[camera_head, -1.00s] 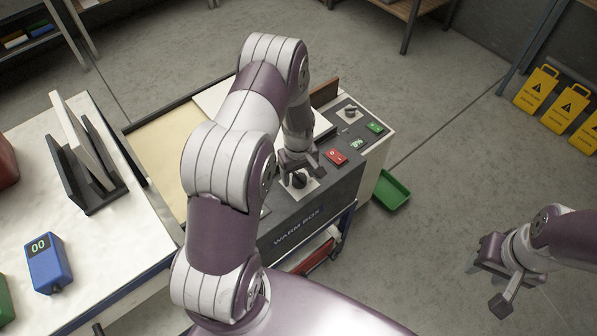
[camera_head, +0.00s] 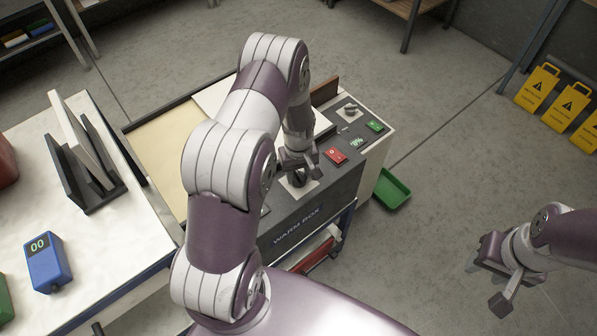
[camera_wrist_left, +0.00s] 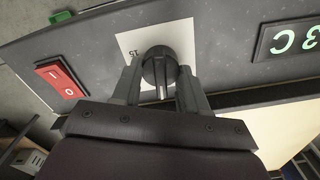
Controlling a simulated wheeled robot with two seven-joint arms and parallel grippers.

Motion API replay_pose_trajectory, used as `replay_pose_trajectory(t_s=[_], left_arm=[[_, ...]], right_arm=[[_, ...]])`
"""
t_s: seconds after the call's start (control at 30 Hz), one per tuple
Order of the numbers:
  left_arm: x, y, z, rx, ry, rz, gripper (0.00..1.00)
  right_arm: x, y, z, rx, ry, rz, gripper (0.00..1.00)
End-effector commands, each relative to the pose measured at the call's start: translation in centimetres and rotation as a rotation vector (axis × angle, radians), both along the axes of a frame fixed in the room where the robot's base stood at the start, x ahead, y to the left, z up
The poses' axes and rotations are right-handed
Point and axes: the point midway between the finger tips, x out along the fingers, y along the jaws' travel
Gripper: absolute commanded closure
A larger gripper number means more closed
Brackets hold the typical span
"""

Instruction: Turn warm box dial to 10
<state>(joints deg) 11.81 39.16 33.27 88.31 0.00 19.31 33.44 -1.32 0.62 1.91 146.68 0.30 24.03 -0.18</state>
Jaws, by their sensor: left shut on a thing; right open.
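The warm box (camera_head: 297,238) is a dark grey machine with a control panel on top, at the middle of the head view. Its black dial (camera_head: 299,179) sits on a white scale plate. The dial (camera_wrist_left: 159,70) also shows in the left wrist view, with a pale pointer line toward the gripper; one printed number shows beside it and the rest of the scale is hidden. My left gripper (camera_head: 297,168) is shut on the dial, one finger on each side. My right gripper (camera_head: 491,276) is open and empty, over the floor at right.
A green tray (camera_head: 391,189) is beside the box. A white table (camera_head: 110,244) with a blue timer (camera_head: 45,264) stands at left. Yellow warning signs (camera_head: 537,88) stand at right.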

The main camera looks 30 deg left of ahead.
Motion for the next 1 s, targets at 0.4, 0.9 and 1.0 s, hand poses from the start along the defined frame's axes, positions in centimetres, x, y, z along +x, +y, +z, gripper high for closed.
replay_pose_trajectory(t_s=[0.4,0.9,1.0], left_arm=[[0.21,-0.08,0.11,0.001,-0.003,-0.372,0.87],[0.33,-0.21,0.18,0.002,-0.004,-0.773,0.87],[0.34,-0.22,0.19,0.002,-0.005,-0.824,0.87]], right_arm=[[0.0,0.0,-0.17,0.0,0.0,0.0,0.57],[0.0,0.0,-0.27,0.0,0.0,0.0,0.57],[0.0,0.0,-0.28,0.0,0.0,0.0,0.57]])
